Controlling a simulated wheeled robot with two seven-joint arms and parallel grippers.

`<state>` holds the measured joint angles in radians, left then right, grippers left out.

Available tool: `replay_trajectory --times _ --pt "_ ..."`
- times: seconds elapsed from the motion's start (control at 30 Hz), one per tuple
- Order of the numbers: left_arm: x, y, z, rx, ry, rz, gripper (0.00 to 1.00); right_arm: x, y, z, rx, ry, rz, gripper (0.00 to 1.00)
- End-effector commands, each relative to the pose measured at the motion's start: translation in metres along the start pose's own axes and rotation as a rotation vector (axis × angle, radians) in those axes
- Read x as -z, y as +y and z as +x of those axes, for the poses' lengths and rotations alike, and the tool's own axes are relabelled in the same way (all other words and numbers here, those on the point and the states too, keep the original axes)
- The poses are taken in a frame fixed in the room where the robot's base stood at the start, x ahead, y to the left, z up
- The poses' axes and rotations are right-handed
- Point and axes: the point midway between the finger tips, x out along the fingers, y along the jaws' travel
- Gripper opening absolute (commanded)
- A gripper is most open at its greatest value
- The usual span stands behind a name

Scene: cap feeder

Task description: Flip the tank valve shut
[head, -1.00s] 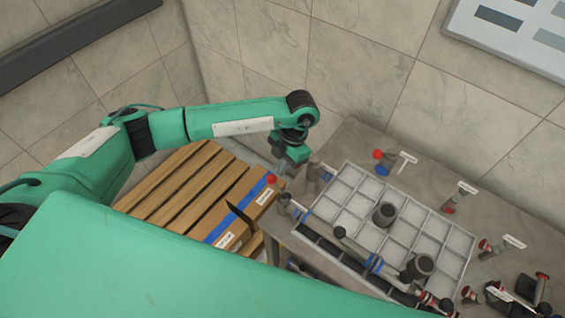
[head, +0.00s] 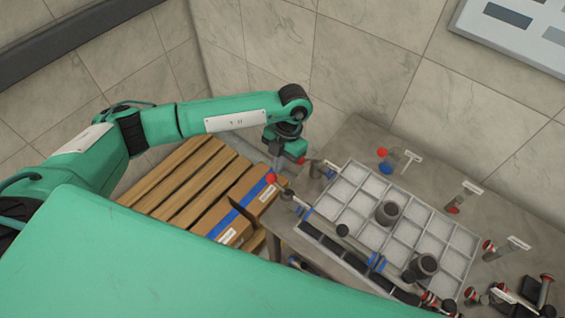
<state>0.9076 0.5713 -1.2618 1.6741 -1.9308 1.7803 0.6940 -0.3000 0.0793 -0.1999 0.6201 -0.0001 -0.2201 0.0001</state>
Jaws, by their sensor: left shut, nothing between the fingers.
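My left gripper (head: 279,164) hangs from the green arm at the left edge of the table, shut, with nothing seen in it; its fingertips are small and hard to make out. Grey fittings with coloured ends stand close by: one with a red ball (head: 270,178) lies just below the gripper, and a grey one (head: 318,169) stands just right of it. I cannot tell which fitting is the tank valve, or whether its handle is open or shut. Contact between gripper and fittings cannot be made out. My right gripper is not in view.
A white compartment tray (head: 465,243) fills the table (head: 362,136), with dark cylinders on it. Several labelled red and blue fittings stand along its right side. Cardboard boxes (head: 257,206) lie on a wooden pallet (head: 185,164) left of the table. Tiled walls close the back.

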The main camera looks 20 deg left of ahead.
Motion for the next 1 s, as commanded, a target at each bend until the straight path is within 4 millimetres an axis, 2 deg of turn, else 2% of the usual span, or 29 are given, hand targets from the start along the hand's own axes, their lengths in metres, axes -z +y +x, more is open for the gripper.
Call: replay_trajectory --times 0.43,1.0 --pt "0.027 0.011 0.009 0.124 0.002 -0.399 0.0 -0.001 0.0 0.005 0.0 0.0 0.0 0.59" --pt "0.057 0.008 0.018 0.263 0.001 -0.847 0.0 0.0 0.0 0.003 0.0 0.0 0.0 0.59"
